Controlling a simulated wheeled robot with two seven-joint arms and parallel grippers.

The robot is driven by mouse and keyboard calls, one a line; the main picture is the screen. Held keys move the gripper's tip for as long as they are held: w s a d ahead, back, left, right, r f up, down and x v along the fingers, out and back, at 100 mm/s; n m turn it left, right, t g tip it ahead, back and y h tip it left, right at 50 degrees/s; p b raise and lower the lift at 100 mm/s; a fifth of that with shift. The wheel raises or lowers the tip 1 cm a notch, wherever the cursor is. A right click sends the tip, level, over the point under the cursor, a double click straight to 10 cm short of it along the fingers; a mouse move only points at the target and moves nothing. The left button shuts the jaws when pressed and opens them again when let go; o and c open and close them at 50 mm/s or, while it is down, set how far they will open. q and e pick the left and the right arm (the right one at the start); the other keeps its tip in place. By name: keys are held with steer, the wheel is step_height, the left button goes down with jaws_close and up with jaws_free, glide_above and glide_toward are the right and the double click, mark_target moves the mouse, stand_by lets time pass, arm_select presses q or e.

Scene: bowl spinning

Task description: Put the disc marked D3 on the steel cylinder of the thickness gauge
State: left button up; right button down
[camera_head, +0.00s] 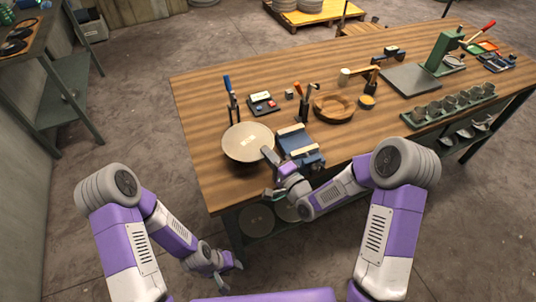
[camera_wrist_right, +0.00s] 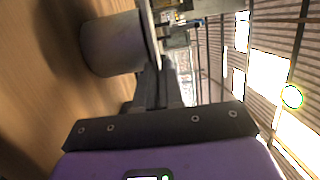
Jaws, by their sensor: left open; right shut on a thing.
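A round pale disc (camera_head: 248,145) with a small light label lies flat near the front left of the wooden bench; the label is too small to read. In the right wrist view, which is turned sideways, the disc shows edge-on (camera_wrist_right: 151,35) at the top of a grey steel cylinder (camera_wrist_right: 110,45) standing on the bench. I see no clear gap between them. The disc hides the cylinder in the head view. My right gripper (camera_head: 268,156) is shut on the disc's near right rim. My left gripper (camera_head: 231,276) is open and empty, low in front of the bench.
A blue vise-like block (camera_head: 298,143) stands just right of the disc. A blue-handled tool (camera_head: 229,88) stands behind it, with a small tray (camera_head: 264,103) farther right. A wooden bowl (camera_head: 334,106) sits beyond the block. The bench's left end is clear.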

steer(key=shift+f+b, duration=0.25)
steer(key=shift+b, duration=0.1)
stand_by(0.8)
steer(key=c, duration=1.2)
jaws_free()
steer(key=shift+s+d+b, duration=0.5)
steer(key=shift+s+d, duration=1.7)
steer(key=shift+s, duration=0.1)
steer(key=shift+s+d, duration=0.2)
steer(key=shift+s, duration=0.1)
